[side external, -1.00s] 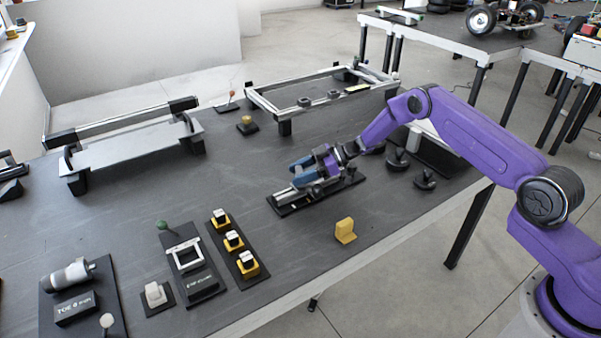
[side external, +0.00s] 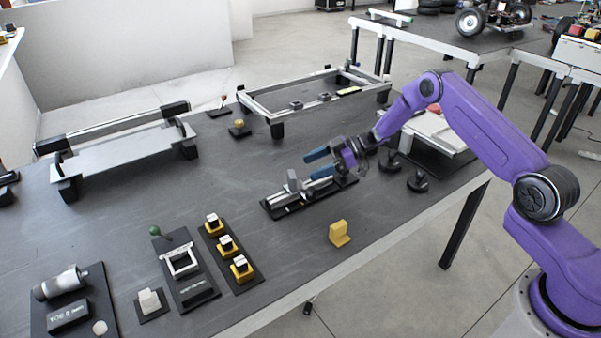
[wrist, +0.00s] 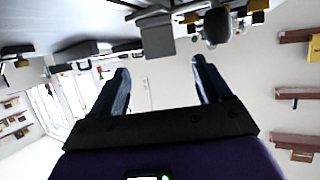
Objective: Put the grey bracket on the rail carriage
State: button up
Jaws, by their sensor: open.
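The grey bracket (side external: 293,182) stands upright on the rail assembly, towards its left half. The low silver rail (side external: 318,192) lies on a black base plate on the bench. The carriage beneath the bracket is too small to make out clearly, so I cannot tell how exactly the bracket is seated. My gripper (side external: 317,162) is above and to the right of the bracket, with its blue fingers apart and nothing between them. In the wrist view, my gripper (wrist: 160,72) is also open and empty, and the grey bracket (wrist: 157,40) shows beyond the fingertips, clear of them.
Black knobs (side external: 417,182) stand to the right. A silver frame (side external: 266,103) is behind, and a row of yellow-and-white switches (side external: 226,244) is front left. Bare bench lies left of the rail.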

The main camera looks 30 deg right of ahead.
jog(key=shift+v, duration=2.4)
notch_tip(320, 180, up, 9)
jog(key=t+h, duration=0.3)
jog(key=h, duration=0.1)
send_over(302, 187)
jog(key=s+a+r+m+h, duration=0.25)
jog(key=s+a+r, duration=0.3)
jog(key=s, duration=0.35)
jog(key=s+d+g+h, duration=0.2)
jog(key=s+d+g, duration=0.2)
jog(key=s, duration=1.5)
jog(key=s+d+n+g+h, duration=0.1)
jog(key=s+d+g+h, duration=0.2)
jog(key=s, duration=1.6)
jog(key=shift+s+d+r+g, duration=0.4)
jog(key=shift+d+g, duration=0.1)
jog(key=shift+d, duration=0.55)
jog(key=shift+w+n+h, duration=0.1)
jog(key=shift+n+h, duration=0.15)
